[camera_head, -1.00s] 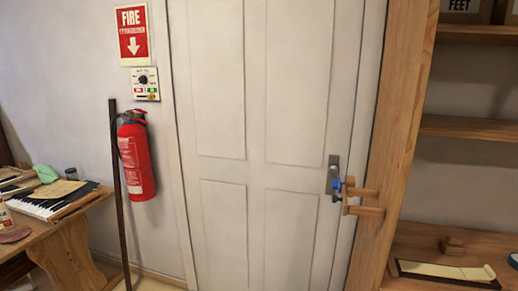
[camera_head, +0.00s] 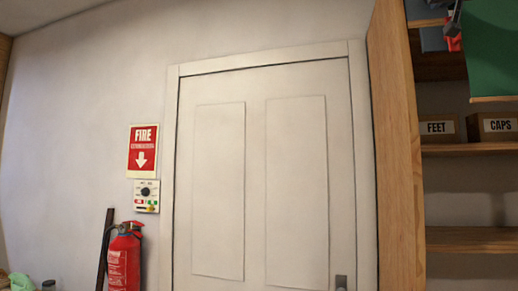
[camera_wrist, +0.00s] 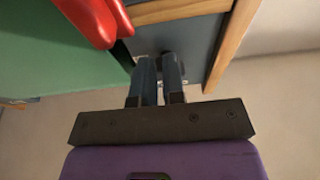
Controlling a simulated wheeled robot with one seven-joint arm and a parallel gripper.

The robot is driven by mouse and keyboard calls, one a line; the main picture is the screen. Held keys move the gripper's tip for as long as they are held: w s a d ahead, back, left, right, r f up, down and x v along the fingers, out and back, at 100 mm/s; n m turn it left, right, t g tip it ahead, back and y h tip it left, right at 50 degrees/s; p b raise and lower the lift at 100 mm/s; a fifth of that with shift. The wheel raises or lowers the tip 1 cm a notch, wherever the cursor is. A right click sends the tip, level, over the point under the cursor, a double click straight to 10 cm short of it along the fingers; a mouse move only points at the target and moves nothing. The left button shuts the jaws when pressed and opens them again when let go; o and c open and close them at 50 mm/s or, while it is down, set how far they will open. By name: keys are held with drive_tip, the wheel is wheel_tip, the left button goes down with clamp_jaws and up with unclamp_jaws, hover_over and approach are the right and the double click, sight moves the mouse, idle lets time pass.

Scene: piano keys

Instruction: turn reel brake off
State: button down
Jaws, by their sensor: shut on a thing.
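My gripper (camera_wrist: 160,62) is in the wrist view, its two dark fingers nearly together against a dark grey panel (camera_wrist: 200,42). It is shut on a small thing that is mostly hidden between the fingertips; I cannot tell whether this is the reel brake. A rounded red part (camera_wrist: 92,18) is just left of the fingers, in front of a green sheet (camera_wrist: 40,60). In the head view the green sheet (camera_head: 495,50) hangs at the top right, with a bit of the red part (camera_head: 453,43) at its left edge. No reel can be clearly made out.
A wooden shelf unit (camera_head: 400,150) stands at the right, with boxes marked FEET (camera_head: 437,128) and CAPS (camera_head: 498,126). A white door (camera_head: 265,180) is in the middle. A knobbed control panel (camera_head: 146,195) and a red extinguisher (camera_head: 124,258) are on the left wall.

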drive_tip(key=shift+w+d+f, duration=0.15)
drive_tip(key=shift+d, duration=0.4)
drive_tip(key=shift+f, duration=0.1)
drive_tip(key=shift+w+d+f, duration=0.1)
drive_tip(key=shift+d+f, duration=0.05)
drive_tip(key=shift+f, duration=0.25)
drive_tip(key=shift+s+f, duration=0.1)
drive_tip(key=shift+s, duration=0.15)
drive_tip(key=shift+s+a+r, duration=0.1)
drive_tip(key=shift+s+a, duration=0.2)
drive_tip(key=shift+s, duration=0.6)
drive_tip(key=shift+s+a+r, duration=0.1)
drive_tip(key=shift+s+a, duration=0.2)
drive_tip(key=shift+s, duration=0.65)
drive_tip(key=shift+s+a+r, duration=0.1)
drive_tip(key=shift+s+a, duration=0.2)
drive_tip(key=shift+s, duration=0.6)
drive_tip(key=shift+a, duration=0.1)
